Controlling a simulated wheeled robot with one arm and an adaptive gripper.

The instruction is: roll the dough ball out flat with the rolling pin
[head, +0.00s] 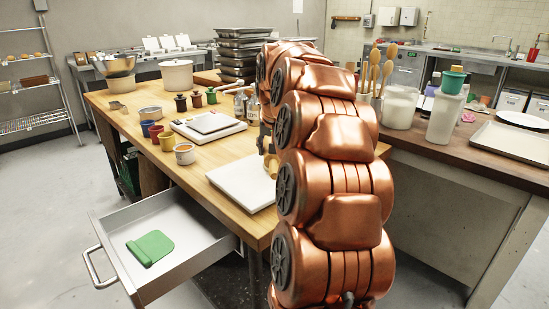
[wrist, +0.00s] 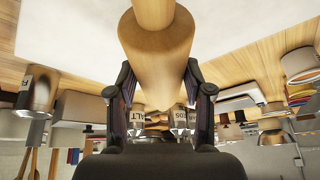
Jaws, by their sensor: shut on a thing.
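The wooden rolling pin (wrist: 156,55) fills the upper middle of the wrist view, with a narrower handle at its top end. My gripper (wrist: 160,68) is shut on the pin, one dark finger on each side. A white board (head: 240,184) lies on the wooden worktable in the head view; it also shows behind the pin in the wrist view (wrist: 70,30). In the head view my copper arm hides most of my gripper, and only a small tan piece, perhaps the pin's end (head: 271,165), shows beside it. I see no dough ball in either view.
A drawer (head: 110,250) stands open at the table's front left, with a green scraper (head: 150,248) inside. Paint-like cups, a scale (head: 208,126), bottles (head: 252,106) and stacked trays (head: 243,50) crowd the table (head: 130,105). The right counter holds tubs and a tray (head: 512,143).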

